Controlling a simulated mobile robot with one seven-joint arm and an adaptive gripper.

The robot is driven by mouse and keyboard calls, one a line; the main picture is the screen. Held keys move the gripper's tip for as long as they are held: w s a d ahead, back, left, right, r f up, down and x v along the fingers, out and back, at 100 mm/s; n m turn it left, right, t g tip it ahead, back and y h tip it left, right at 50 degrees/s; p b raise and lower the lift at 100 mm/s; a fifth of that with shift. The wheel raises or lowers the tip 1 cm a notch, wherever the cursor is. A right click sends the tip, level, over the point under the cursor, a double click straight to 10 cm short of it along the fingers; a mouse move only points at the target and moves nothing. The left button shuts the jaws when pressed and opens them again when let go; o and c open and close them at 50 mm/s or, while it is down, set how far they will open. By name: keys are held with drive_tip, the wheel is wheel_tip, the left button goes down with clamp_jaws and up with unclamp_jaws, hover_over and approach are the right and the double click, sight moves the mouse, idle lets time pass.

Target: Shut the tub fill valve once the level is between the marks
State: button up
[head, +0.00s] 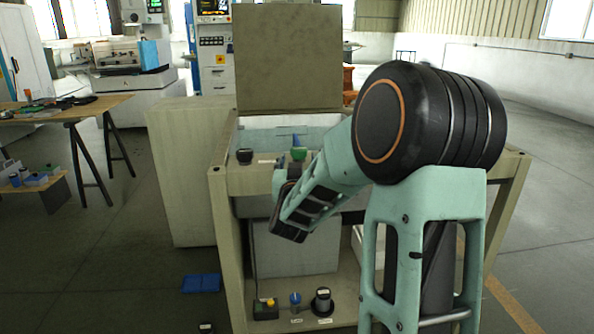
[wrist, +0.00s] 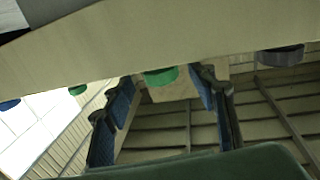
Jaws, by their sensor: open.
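A green knob (head: 298,153) stands on the front rim of the tub (head: 262,137), which has its lid raised behind. A dark knob (head: 245,155) is on the rim to its left, with a small label between. Pale water seems to show in the tub, but I cannot read its level or marks. In the wrist view my gripper (wrist: 166,85) is open, its two blue-padded fingers spread either side of the green knob (wrist: 160,76). I cannot tell whether they touch it. The dark knob (wrist: 280,55) is to the right there. My arm hides the rim's right part.
The lower shelf holds a button box (head: 266,308), a blue-topped knob (head: 295,300) and a black knob (head: 322,302). A blue tray (head: 201,283) lies on the floor at left. A workbench (head: 70,112) stands further left. Open floor lies between bench and stand.

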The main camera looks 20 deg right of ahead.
drive_tip(key=v, duration=0.7)
drive_tip(key=shift+r, duration=0.1)
